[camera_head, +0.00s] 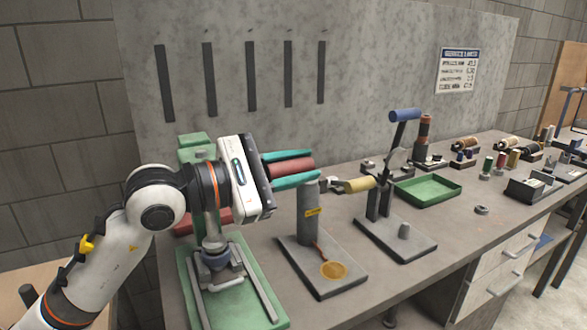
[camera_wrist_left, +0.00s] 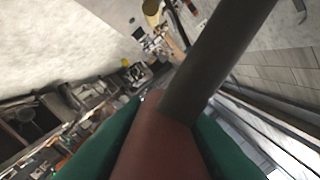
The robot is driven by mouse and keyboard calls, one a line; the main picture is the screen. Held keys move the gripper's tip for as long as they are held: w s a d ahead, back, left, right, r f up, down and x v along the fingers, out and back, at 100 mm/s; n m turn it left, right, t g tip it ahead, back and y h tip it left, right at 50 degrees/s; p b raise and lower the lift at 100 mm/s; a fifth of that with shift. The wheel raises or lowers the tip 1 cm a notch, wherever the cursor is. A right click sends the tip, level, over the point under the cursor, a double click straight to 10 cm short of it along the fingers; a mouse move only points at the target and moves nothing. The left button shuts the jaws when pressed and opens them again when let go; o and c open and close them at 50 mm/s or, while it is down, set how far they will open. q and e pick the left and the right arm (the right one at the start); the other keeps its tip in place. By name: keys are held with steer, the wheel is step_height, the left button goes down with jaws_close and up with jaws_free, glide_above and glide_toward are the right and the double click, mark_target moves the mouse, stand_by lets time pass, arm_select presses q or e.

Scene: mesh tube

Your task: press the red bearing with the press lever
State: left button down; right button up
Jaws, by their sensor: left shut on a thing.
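My left gripper (camera_head: 294,169) has green fingers closed around a red cylindrical handle (camera_head: 292,168). In the left wrist view the reddish handle (camera_wrist_left: 155,145) lies between the green fingers, with a thick dark grey rod (camera_wrist_left: 215,60) running up and right from it. In the head view the handle is roughly level, just above a grey column (camera_head: 308,212) with a yellow label. I cannot make out a red bearing for certain. My right gripper is not in view.
A grey base plate (camera_head: 296,270) with an orange disc (camera_head: 333,270) lies in front of the column. Right of it are a yellow handle (camera_head: 360,184) and a blue-handled lever stand (camera_head: 405,115). A green machine base (camera_head: 262,285) stands left; a green tray (camera_head: 430,189) lies farther back.

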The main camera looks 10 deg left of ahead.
arm_select(q)
steer(key=shift+s+f, duration=0.1)
steer(key=shift+f, duration=0.3)
steer(key=c, duration=1.2)
jaws_free()
steer(key=shift+r, duration=0.5)
step_height(320, 180, up, 9)
